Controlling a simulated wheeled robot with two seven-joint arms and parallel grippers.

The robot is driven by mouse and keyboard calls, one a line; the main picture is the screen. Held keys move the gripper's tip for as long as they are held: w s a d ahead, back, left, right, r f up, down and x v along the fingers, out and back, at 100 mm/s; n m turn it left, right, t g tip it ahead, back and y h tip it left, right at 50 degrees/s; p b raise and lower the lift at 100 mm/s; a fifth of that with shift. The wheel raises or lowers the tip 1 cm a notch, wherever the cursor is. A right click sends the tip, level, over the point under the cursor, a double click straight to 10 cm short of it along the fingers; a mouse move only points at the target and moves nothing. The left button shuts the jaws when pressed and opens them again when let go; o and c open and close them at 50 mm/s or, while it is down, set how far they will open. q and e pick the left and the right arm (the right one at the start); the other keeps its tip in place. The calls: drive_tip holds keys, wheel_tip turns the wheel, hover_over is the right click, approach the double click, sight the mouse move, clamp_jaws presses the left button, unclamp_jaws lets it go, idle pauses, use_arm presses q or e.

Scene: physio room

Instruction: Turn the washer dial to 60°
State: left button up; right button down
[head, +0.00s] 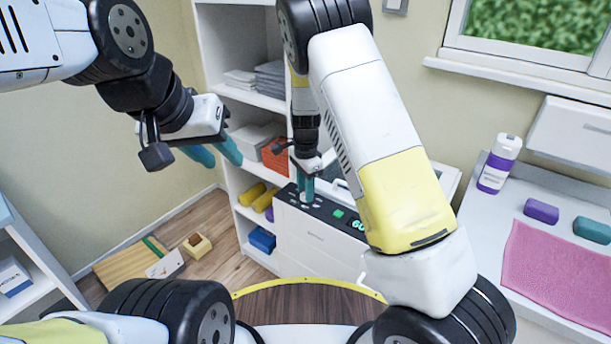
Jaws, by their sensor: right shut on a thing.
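The washer (300,240) is a white front with a dark control panel (326,210) on top, in the middle of the head view. Its dial (307,199) is a small light knob on the panel's left part, mostly hidden by my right gripper (307,190). The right gripper points down, with teal fingers shut on the dial. A green display (357,225) on the panel reads what looks like 60, its right end cut off by my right arm. A green button (338,214) glows beside it. My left gripper (217,153) hangs in the air to the left, its teal fingers apart and empty.
Shelves (241,172) with towels, an orange basket (275,157) and yellow rolls (258,197) stand behind and left of the washer. A counter on the right holds a bottle (498,165) and a pink towel (560,270). Wooden items (130,268) lie on the floor at left.

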idle(0.4)
drive_tip(key=c, duration=1)
unclamp_jaws()
drive_tip(key=shift+c, duration=0.2)
wheel_tip(320, 180, up, 7)
drive_tip(key=shift+r, duration=0.4)
